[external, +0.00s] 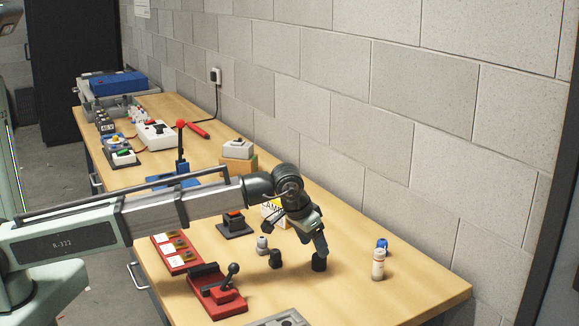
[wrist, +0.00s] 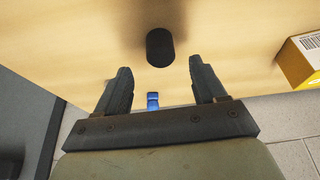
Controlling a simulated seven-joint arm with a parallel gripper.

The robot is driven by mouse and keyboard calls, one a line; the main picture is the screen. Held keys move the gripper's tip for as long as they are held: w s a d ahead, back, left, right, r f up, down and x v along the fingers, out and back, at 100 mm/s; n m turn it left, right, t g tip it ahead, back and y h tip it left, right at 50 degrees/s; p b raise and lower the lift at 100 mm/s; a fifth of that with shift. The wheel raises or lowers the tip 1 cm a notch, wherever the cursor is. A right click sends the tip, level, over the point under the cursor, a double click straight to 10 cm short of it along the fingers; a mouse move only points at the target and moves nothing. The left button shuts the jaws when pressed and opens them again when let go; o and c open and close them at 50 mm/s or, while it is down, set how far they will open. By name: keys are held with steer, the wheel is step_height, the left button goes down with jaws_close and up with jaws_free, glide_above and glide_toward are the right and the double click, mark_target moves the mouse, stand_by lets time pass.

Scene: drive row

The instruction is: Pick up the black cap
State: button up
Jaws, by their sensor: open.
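The black cap (wrist: 160,47), a short dark cylinder, stands on the wooden table in the wrist view, beyond and between my fingertips. My gripper (wrist: 161,75) is open with nothing between its fingers. In the external view my gripper (external: 297,235) hangs over the near part of the table. A short black cylinder (external: 319,263) stands just below its right finger and looks like the same cap. Another small black object (external: 275,259) stands to its left, and I cannot tell its kind.
A small grey object (external: 262,245) is beside the left black object. A white bottle (external: 378,266) and a blue item (external: 382,244) stand to the right. A yellow box (wrist: 305,59) is near the wall. A red lever base (external: 217,293) sits at the front edge.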

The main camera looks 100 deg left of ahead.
mark_target(319, 261)
steer(key=x, duration=0.5)
steer(key=c, duration=1.1)
